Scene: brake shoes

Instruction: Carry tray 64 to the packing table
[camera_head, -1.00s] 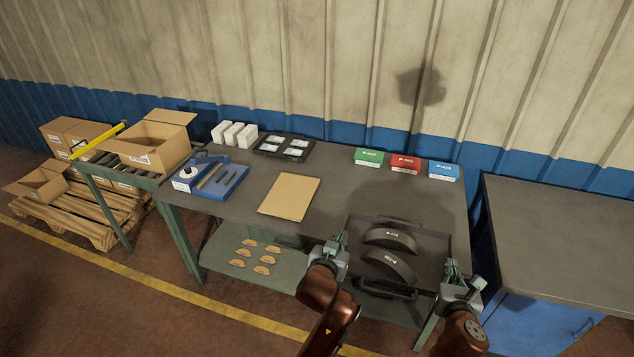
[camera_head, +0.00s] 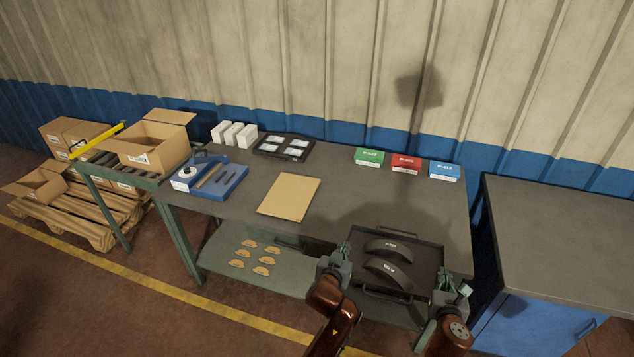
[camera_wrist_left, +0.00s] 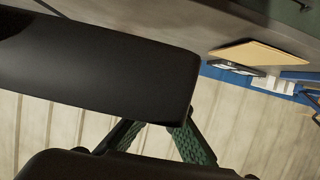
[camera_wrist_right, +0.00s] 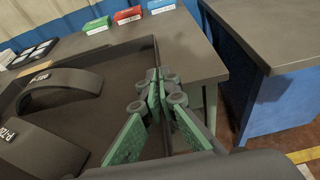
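A black tray (camera_head: 426,257) holds two dark curved brake shoes (camera_head: 390,268) with small white labels. It is at the front right of the long grey table (camera_head: 345,185), overlapping its front edge; I cannot tell if it touches the top. No tray number is readable. My left gripper (camera_head: 343,258) is at the tray's left side; dark surfaces hide most of its fingers in the left wrist view, where a green pad (camera_wrist_left: 190,143) shows. My right gripper (camera_wrist_right: 167,105) has its green fingers on both sides of the tray's right wall, shut on it.
Green, red and blue boxes (camera_head: 406,164) stand at the table's back right. A cardboard sheet (camera_head: 289,198), blue fixture (camera_head: 212,180), black tray of white-labelled items (camera_head: 283,148) and white boxes (camera_head: 234,134) lie further left. A blue cabinet (camera_head: 540,325) stands right, its top clear.

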